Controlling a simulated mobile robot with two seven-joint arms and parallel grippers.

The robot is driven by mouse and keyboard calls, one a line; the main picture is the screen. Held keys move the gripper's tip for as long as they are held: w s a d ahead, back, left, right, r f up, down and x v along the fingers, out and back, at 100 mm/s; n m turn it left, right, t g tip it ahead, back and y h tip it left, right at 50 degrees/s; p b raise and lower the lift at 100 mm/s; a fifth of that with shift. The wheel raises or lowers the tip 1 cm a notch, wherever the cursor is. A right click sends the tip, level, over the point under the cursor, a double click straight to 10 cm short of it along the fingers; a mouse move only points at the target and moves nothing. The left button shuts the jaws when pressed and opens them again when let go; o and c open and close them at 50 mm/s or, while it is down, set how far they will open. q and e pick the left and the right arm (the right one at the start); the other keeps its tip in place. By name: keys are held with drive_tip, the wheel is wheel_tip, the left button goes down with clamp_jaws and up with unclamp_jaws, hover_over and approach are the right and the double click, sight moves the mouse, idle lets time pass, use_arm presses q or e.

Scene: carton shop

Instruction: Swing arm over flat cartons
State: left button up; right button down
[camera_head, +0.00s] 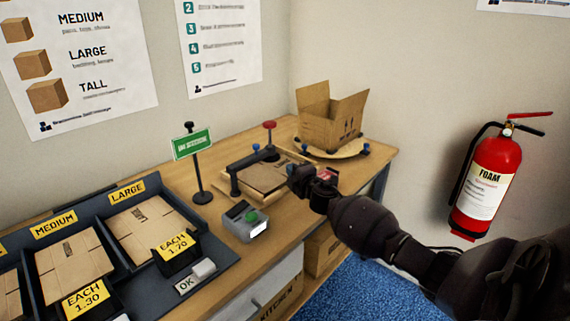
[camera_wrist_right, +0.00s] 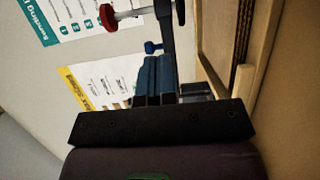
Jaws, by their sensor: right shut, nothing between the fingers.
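A dark swing arm (camera_head: 252,158) stands on the table beside a wooden tray with flat cartons (camera_head: 266,178). It runs along the back left side of the cartons, with a red knob (camera_head: 269,125) on top of its far end. The red knob also shows at the top of the right wrist view (camera_wrist_right: 108,17). My right gripper (camera_head: 300,177) is at the right side of the tray, its fingers (camera_wrist_right: 160,66) shut and empty. It is apart from the red knob. It hides part of the tray's right edge. My left gripper is out of view.
An open carton (camera_head: 331,117) stands on a round board (camera_head: 333,150) behind my right gripper. Carton bins (camera_head: 112,198) fill the left; a fire extinguisher (camera_head: 488,180) hangs right.

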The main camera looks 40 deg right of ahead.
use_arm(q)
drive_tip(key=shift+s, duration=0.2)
use_arm(e)
drive_tip(key=s, duration=0.3)
drive_tip(key=shift+s+d+f, duration=0.1)
drive_tip(key=shift+d, duration=0.05)
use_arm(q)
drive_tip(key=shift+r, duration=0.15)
